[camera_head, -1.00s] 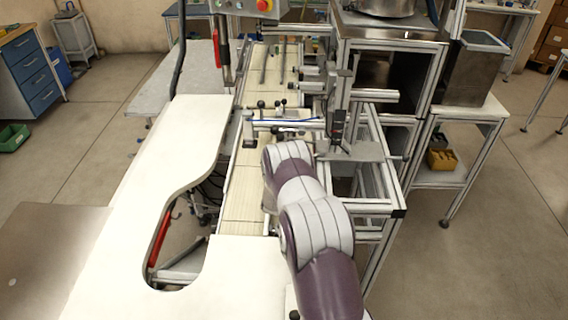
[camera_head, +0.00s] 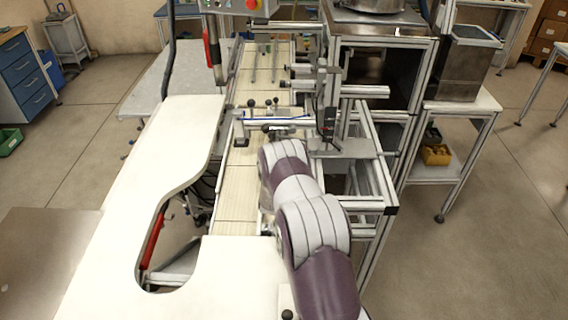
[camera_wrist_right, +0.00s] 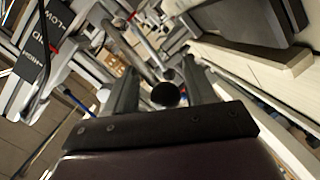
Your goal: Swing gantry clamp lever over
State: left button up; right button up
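The gantry (camera_head: 278,120) spans the conveyor in the head view, with small black-knobbed levers (camera_head: 268,103) on it. My right arm reaches to it from the bottom; its gripper is hidden behind the arm there. In the right wrist view my right gripper (camera_wrist_right: 164,88) has its two fingers apart. A round black knob (camera_wrist_right: 166,94) shows between them, with visible gaps on both sides, so the fingers do not look closed on it. A grey rod runs away behind the knob; I cannot tell whether they are joined. My left gripper is not in view.
A black labelled plate (camera_wrist_right: 42,50) is at the upper left of the wrist view. The pale conveyor (camera_head: 238,205) runs beneath the gantry. A white cut-out table (camera_head: 110,240) is at left, and a metal frame (camera_head: 390,205) stands close on the right.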

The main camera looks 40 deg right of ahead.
jog(key=shift+w+a+r, duration=0.1)
jog(key=shift+w+a, duration=0.1)
jog(key=shift+a, duration=0.2)
jog(key=shift+s+a, duration=0.25)
jog(key=shift+s, duration=0.1)
jog(key=b+v, duration=0.3)
jog(key=v, duration=0.8)
jog(key=shift+s+a, duration=0.2)
jog(key=shift+s, duration=0.05)
jog(key=shift+r, duration=0.15)
